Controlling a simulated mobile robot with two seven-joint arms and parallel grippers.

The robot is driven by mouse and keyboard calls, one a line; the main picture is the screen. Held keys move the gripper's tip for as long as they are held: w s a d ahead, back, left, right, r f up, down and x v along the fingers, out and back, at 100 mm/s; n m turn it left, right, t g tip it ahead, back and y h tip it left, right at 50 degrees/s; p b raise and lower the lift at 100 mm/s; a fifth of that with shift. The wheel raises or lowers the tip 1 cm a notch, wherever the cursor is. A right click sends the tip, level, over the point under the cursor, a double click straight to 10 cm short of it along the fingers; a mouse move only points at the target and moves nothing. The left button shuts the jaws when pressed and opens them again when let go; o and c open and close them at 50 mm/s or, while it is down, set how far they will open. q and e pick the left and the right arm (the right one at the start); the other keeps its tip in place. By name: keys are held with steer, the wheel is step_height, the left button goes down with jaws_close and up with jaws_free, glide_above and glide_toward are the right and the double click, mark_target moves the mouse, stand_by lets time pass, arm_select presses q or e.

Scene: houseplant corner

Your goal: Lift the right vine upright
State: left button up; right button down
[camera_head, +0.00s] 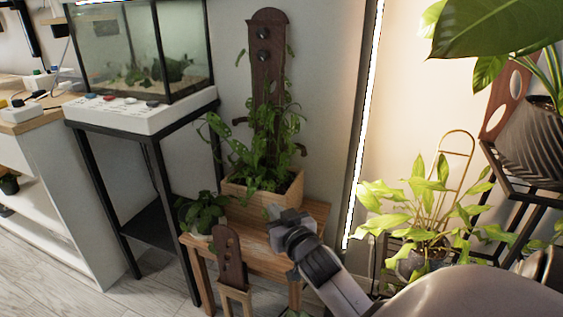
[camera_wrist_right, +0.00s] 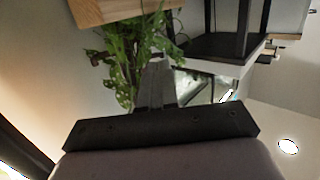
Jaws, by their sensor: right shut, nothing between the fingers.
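A leafy green vine plant (camera_head: 258,160) grows in a light wooden planter box (camera_head: 285,198). Its leafy stems spread around the foot of a dark brown upright support board (camera_head: 267,80). Stems on the right side (camera_head: 290,122) rise beside the board; I cannot tell clearly where one vine ends and another begins. My right gripper (camera_head: 274,211) is in front of the planter's lower front. In the right wrist view its fingers (camera_wrist_right: 157,75) are shut and empty, with foliage (camera_wrist_right: 122,65) behind them, apparently upside down. My left gripper is not in view.
The planter stands on a small wooden bench (camera_head: 255,243). A smaller potted plant (camera_head: 203,212) and a small brown board (camera_head: 230,258) are at its left. A fish tank (camera_head: 140,50) stands left on a black stand. A yellow-green plant (camera_head: 425,210) is right.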

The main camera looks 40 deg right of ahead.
steer(key=w+d+r+m+t+h+b, duration=0.1)
steer(key=w+d+r+m+h+b, duration=0.3)
steer(key=d, duration=0.4)
steer(key=b, duration=0.4)
glide_toward(279, 138)
steer(key=x, duration=0.5)
steer(key=shift+w+d+h, duration=0.3)
steer(key=shift+w+d, duration=0.15)
steer(key=shift+w, duration=0.25)
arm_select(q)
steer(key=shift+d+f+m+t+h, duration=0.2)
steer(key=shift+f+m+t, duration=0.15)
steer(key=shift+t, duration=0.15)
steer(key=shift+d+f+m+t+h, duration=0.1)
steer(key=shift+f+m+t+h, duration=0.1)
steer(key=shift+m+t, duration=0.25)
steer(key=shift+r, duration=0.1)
arm_select(e)
steer(key=shift+w, duration=0.1)
